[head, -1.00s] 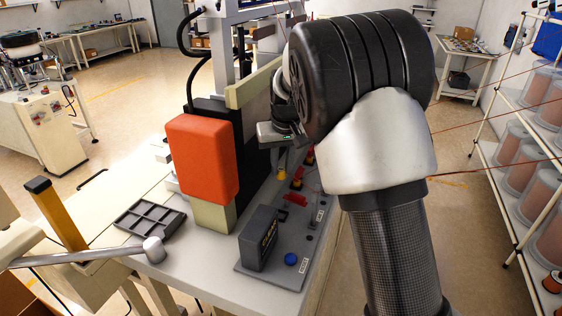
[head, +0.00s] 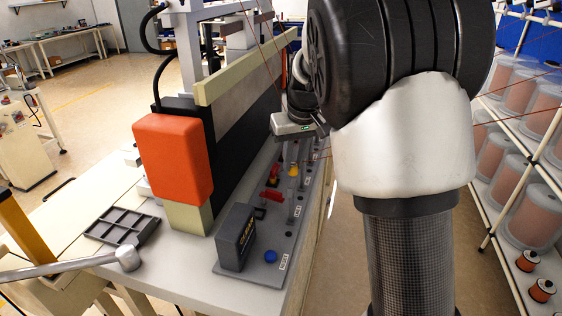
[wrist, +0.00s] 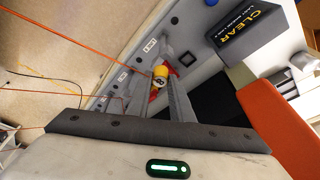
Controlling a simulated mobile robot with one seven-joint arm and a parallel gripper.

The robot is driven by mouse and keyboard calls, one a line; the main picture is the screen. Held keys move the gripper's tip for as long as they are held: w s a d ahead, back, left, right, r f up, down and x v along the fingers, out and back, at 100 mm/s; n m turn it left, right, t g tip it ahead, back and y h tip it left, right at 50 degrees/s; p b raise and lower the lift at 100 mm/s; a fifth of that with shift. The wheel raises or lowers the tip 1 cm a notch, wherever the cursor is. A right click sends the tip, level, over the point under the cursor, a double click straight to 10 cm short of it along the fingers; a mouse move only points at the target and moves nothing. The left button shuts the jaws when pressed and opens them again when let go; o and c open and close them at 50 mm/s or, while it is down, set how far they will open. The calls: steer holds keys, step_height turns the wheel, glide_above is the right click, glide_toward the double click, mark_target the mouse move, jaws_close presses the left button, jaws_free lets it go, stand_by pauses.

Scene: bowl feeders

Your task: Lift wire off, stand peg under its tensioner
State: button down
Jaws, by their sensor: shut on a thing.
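My gripper (head: 294,172) hangs over the grey panel (head: 250,271) on the machine's table edge. Its fingers are shut on a small yellow piece (wrist: 160,72) with a dark mark, apparently the peg. The yellow also shows in the head view (head: 293,170). Red parts (wrist: 153,95) lie close to it, and I cannot tell if they touch. Thin orange-red wires (wrist: 60,80) cross the left of the wrist view. One wire (head: 265,45) also shows at the machine's top in the head view. I cannot tell which part is the tensioner.
A black box marked CLEAR (head: 235,237) and a blue button (head: 271,256) are on the panel. A red block (head: 172,160) and a dark divided tray (head: 122,226) are to its left. A rack of spools (head: 530,168) stands at right, with open floor between.

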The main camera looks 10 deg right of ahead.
steer(key=s+d+b, duration=0.1)
steer(key=s+d, duration=0.2)
steer(key=d, duration=0.4)
steer(key=shift+d+b, duration=0.15)
steer(key=shift+b, duration=0.25)
steer(key=s+a+f+m, duration=0.1)
steer(key=s+a+f, duration=0.1)
steer(key=s+f, duration=0.5)
steer(key=s+a+f+m, duration=0.1)
steer(key=s+a+f, duration=0.2)
steer(key=f, duration=0.8)
steer(key=shift+h, duration=0.3)
step_height(320, 180, up, 5)
steer(key=shift+d+r, duration=0.1)
steer(key=shift+d, duration=0.05)
